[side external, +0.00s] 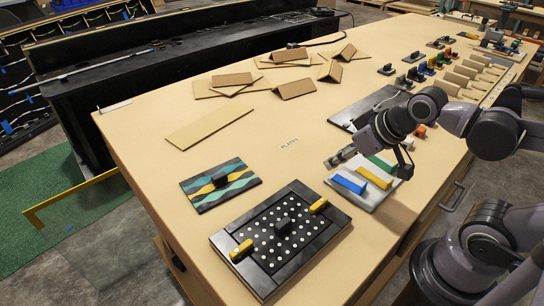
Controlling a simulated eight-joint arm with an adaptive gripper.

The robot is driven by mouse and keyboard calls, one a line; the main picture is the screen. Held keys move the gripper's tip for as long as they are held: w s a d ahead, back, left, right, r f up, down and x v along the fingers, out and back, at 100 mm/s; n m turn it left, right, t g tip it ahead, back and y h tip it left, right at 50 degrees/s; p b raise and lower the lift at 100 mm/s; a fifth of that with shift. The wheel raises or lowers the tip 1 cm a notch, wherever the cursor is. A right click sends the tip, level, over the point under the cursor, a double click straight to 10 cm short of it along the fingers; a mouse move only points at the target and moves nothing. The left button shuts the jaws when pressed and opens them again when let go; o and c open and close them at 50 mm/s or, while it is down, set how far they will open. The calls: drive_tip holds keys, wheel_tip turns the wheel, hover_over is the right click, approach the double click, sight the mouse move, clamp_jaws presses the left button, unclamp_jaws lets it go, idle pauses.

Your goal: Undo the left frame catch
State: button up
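A black frame panel (278,283) lies flat at the near edge of the table, with a field of white dots and a black knob (282,226) in its middle. One yellow catch (242,250) sits on the frame's left side. A second yellow catch (318,206) sits on its right side. Both lie across the frame border; I cannot tell how each one is latched. My gripper (332,163) is above the table, beyond the frame's upper right corner and apart from both catches. Its fingers are too small to tell open from shut.
A board with blue, yellow and green bars (350,183) lies just below my gripper. A wavy-patterned board (219,183) with a black knob lies left of the frame. Cardboard pieces (295,88) and several small objects are farther back. The table between frame and cardboard is mostly clear.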

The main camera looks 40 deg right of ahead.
drive_tip(key=shift+c, duration=0.5)
drive_tip(key=shift+w+a+r, duration=0.1)
drive_tip(key=shift+a+r, duration=0.1)
drive_tip(key=shift+a, duration=0.1)
drive_tip(key=w+a+r+n+g+y, duration=0.15)
drive_tip(key=a+r+n+g, duration=0.35)
drive_tip(key=a+n, duration=0.6)
wheel_tip(320, 180, up, 4)
drive_tip(key=n+g+h, duration=0.2)
drive_tip(key=n, duration=0.5)
hover_over(237, 251)
drive_tip(key=shift+y, duration=0.25)
wheel_tip(237, 251, down, 10)
drive_tip(key=shift+f, duration=0.1)
clamp_jaws()
